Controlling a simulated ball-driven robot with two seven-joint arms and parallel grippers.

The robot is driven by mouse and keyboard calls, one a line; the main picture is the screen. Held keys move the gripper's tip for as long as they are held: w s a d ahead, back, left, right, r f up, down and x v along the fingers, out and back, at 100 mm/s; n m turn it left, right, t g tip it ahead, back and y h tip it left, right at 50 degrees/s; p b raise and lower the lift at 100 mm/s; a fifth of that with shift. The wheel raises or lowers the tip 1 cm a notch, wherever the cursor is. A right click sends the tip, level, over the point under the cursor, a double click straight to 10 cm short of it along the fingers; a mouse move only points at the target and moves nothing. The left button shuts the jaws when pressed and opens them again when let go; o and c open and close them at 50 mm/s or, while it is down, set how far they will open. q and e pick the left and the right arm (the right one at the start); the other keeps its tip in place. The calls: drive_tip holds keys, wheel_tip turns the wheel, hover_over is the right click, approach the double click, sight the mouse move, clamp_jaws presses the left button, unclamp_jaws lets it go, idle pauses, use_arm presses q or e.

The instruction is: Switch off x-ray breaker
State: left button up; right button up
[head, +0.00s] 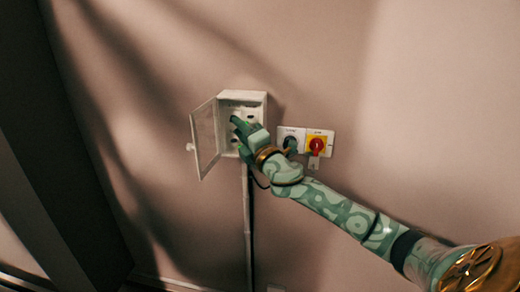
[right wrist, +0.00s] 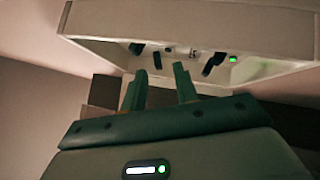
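A white breaker box (head: 258,97) is fixed to the wall, with its door (head: 205,138) swung open to the left. My right gripper (head: 236,122) is at the front of the box and hides part of its inside. In the right wrist view the box (right wrist: 190,22) shows black switch levers, one (right wrist: 213,62) beside a lit green light (right wrist: 233,59). The fingers of the right gripper (right wrist: 160,72) are apart with nothing between them, just short of the levers. I cannot read any label, so I cannot tell which lever is the x-ray breaker. My left gripper is not in view.
Right of the box are a grey rotary switch (head: 290,143) and a red rotary switch on yellow (head: 317,145), close to my right wrist. A conduit (head: 247,220) runs down from the box. The wall on the right is bare.

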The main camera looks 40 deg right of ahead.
drive_tip(key=v, duration=1.4)
drive_tip(key=shift+s, duration=0.15)
drive_tip(key=s+d+f+m+g+h, duration=0.1)
drive_tip(key=d+f+m+g, duration=0.25)
drive_tip(key=f, duration=0.95)
drive_tip(key=d+f+m+g+h, duration=0.1)
drive_tip(key=d+f+m+g, duration=0.3)
drive_tip(key=f, duration=0.8)
drive_tip(key=s+f+m+g, duration=0.2)
drive_tip(key=s+f, duration=0.4)
drive_tip(key=f, duration=0.4)
drive_tip(key=s+f+m+g, duration=0.3)
drive_tip(key=s+f, duration=0.3)
drive_tip(key=f, duration=0.4)
drive_tip(key=s+a+f+m+g+y, duration=0.1)
drive_tip(key=s+a+f+g, duration=0.15)
drive_tip(key=s+f, duration=0.5)
drive_tip(key=s+a+f+m+g, duration=0.2)
drive_tip(key=s+a+f, duration=0.2)
drive_tip(key=s+f, duration=0.4)
drive_tip(key=s+a+f+g+y, duration=0.1)
drive_tip(key=s+a, duration=0.5)
drive_tip(key=s, duration=0.3)
drive_tip(key=s+a+f+m+g+y, duration=0.1)
drive_tip(key=s+a+f+g, duration=0.1)
drive_tip(key=s+a, duration=0.5)
drive_tip(key=shift+s+a+f, duration=0.2)
drive_tip(key=shift+s+f, duration=0.1)
drive_tip(key=shift+s, duration=0.65)
